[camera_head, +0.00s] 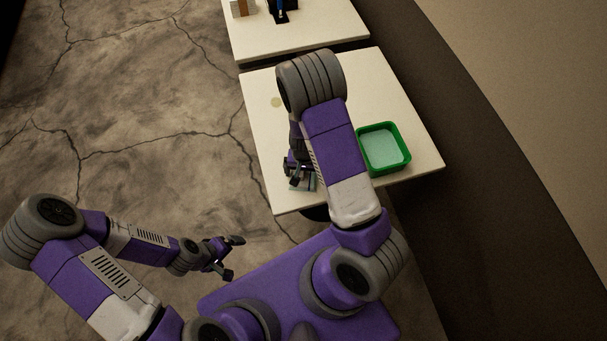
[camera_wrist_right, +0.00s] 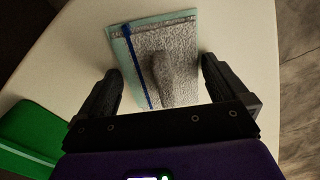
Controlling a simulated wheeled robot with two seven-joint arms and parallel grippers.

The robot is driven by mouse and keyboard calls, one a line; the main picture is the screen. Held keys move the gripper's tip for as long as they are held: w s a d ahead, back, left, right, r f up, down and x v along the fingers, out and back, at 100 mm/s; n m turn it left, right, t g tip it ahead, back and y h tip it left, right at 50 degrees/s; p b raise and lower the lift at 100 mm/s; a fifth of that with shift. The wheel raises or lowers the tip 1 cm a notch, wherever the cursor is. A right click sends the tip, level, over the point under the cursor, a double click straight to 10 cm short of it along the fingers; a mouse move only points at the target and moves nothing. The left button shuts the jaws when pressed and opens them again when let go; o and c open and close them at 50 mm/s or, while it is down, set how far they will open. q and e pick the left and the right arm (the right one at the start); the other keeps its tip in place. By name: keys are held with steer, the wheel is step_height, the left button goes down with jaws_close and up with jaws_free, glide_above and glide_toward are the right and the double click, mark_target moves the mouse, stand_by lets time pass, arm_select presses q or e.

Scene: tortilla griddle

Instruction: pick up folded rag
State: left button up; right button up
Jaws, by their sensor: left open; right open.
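The folded rag (camera_wrist_right: 185,40) lies on the pale tabletop in the right wrist view. It is grey and speckled, with a pale teal border, a blue stripe and a raised grey ridge in its middle. My right gripper (camera_wrist_right: 161,70) is open, with one finger on each side of the rag's near part, and nothing is gripped. In the head view the right gripper (camera_head: 298,172) is low over the table's near left part, and the arm hides most of the rag. My left gripper (camera_head: 230,256) is open and empty, off the table's near left side.
A green tray (camera_head: 386,172) with a pale inside stands on the table (camera_head: 415,185), right of my right arm. A small pale round spot (camera_head: 276,102) is on the table's left. A second table (camera_head: 330,35) behind holds a few items.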

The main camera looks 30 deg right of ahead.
steer(key=shift+r, duration=0.1)
steer(key=shift+c, duration=0.2)
steer(key=c, duration=0.7)
step_height(320, 180, up, 10)
steer(key=p, duration=0.3)
